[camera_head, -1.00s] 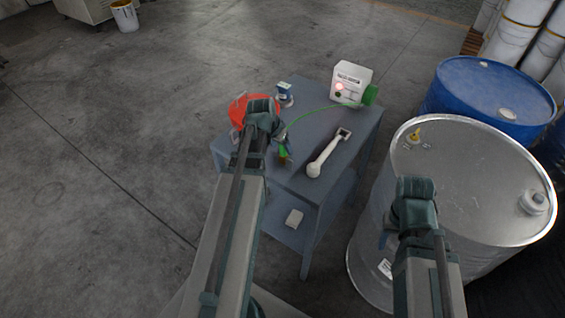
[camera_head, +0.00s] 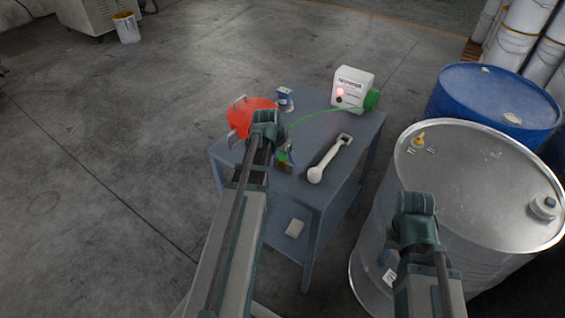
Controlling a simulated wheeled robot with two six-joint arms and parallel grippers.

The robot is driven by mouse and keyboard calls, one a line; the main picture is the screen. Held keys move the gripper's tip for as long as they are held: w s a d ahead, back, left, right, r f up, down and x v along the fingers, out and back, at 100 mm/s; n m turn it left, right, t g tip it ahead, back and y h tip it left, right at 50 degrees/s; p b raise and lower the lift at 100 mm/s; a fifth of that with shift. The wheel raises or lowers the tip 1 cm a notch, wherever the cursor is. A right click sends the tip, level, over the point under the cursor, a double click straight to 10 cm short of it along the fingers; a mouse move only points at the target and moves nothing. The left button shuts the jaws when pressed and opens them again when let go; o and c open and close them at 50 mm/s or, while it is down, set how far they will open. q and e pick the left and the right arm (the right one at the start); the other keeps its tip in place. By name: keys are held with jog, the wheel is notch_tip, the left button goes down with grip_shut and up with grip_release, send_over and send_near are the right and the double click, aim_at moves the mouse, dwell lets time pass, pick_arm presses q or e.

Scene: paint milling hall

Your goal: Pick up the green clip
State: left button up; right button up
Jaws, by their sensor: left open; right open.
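The green clip (camera_head: 282,157) is a small green piece with some orange-brown on it, on or just above the blue-grey cart's top. A thin green cable (camera_head: 318,115) runs from it toward a white box. My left gripper (camera_head: 286,158) is open, right at the clip and pointing down; its wrist and fingers partly cover the clip. I cannot tell whether the fingers touch it. My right gripper (camera_head: 386,256) is open and empty, beside the metal drum, mostly hidden behind its wrist.
The cart (camera_head: 338,178) also carries a red bowl (camera_head: 250,112) with clamps, a small blue-and-white item (camera_head: 285,98), a pale wrench-like tool (camera_head: 328,160) and the white box (camera_head: 350,84) with a green reel. A metal drum (camera_head: 475,185) and blue drum (camera_head: 490,100) crowd the right.

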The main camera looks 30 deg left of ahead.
pick_arm(q)
grip_shut()
jog(key=shift+r, duration=0.1)
dwell(0.3)
notch_tip(320, 180, up, 10)
jog(key=p, duration=1)
